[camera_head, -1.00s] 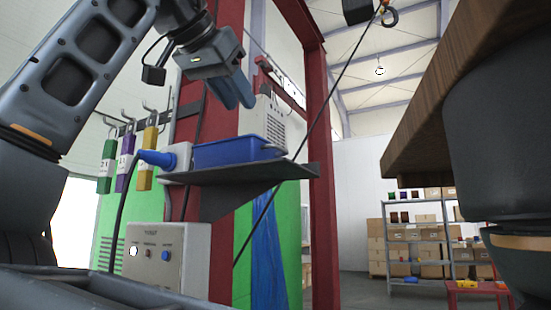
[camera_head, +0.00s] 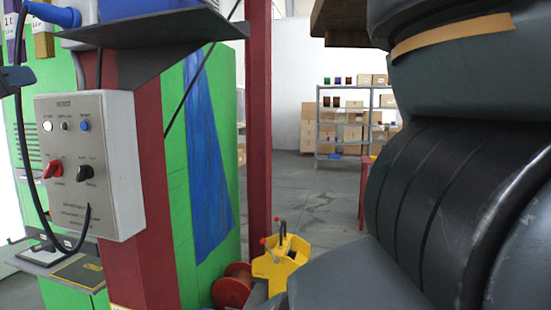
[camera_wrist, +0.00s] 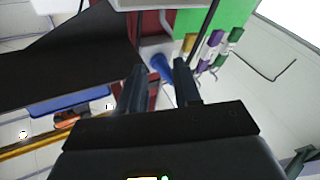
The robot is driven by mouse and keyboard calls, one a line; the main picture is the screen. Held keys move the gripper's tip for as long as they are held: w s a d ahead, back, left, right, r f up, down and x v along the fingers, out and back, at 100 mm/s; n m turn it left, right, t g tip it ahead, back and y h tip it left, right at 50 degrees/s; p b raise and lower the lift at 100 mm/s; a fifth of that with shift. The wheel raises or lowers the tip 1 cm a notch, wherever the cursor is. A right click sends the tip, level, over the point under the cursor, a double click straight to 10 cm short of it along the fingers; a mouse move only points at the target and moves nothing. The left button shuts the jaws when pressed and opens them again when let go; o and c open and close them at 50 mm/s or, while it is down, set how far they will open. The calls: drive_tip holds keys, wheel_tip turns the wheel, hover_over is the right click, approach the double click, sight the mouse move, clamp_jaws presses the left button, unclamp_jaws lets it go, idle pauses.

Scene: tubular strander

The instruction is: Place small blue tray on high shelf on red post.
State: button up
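The small blue tray (camera_head: 150,8) sits on the dark high shelf (camera_head: 150,45), which is fixed to the red post (camera_head: 150,170). Only the tray's lower part shows at the top edge of the head view. In the wrist view the picture is turned over, and the tray (camera_wrist: 80,102) shows as a blue strip along the shelf (camera_wrist: 75,58). My gripper (camera_wrist: 159,67) is open and empty, its two fingers apart. The blue plug (camera_wrist: 162,68) shows behind the gap between them. The tray is off to the left of the fingers there, not between them.
A grey control box (camera_head: 90,160) with knobs and a looping black cable is on the post below the shelf. A yellow device (camera_head: 280,262) and a reddish spool (camera_head: 232,287) are low at the centre. A wooden slab (camera_head: 340,22) overhangs at upper right. Racks with boxes stand far back.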

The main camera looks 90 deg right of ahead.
drive_tip(key=a+f+n+t+y, duration=0.3)
drive_tip(key=f+n, duration=0.1)
drive_tip(key=f, duration=0.6)
drive_tip(key=a+f+n+t+y, duration=0.2)
drive_tip(key=f+n+t+y, duration=0.15)
drive_tip(key=f, duration=0.55)
drive_tip(key=a+f+n+t+y, duration=0.25)
drive_tip(key=f+n+t, duration=0.2)
drive_tip(key=f, duration=0.55)
drive_tip(key=s+a+f+n+y, duration=0.2)
drive_tip(key=s+a+f+y, duration=0.1)
drive_tip(key=s+f, duration=0.35)
drive_tip(key=s+a+f+n+y, duration=0.1)
drive_tip(key=s+a+f+y, duration=0.3)
drive_tip(key=f, duration=0.4)
drive_tip(key=s+a+m+g+y, duration=0.1)
drive_tip(key=s+a+m, duration=0.1)
drive_tip(key=s, duration=1.2)
drive_tip(key=s+a+f+m+y, duration=0.1)
drive_tip(key=s+a+y, duration=0.1)
drive_tip(key=s, duration=1.3)
drive_tip(key=shift+s+a+f+m+g+y, duration=0.2)
drive_tip(key=shift+a+m+g+y, duration=0.15)
drive_tip(key=shift+a, duration=0.55)
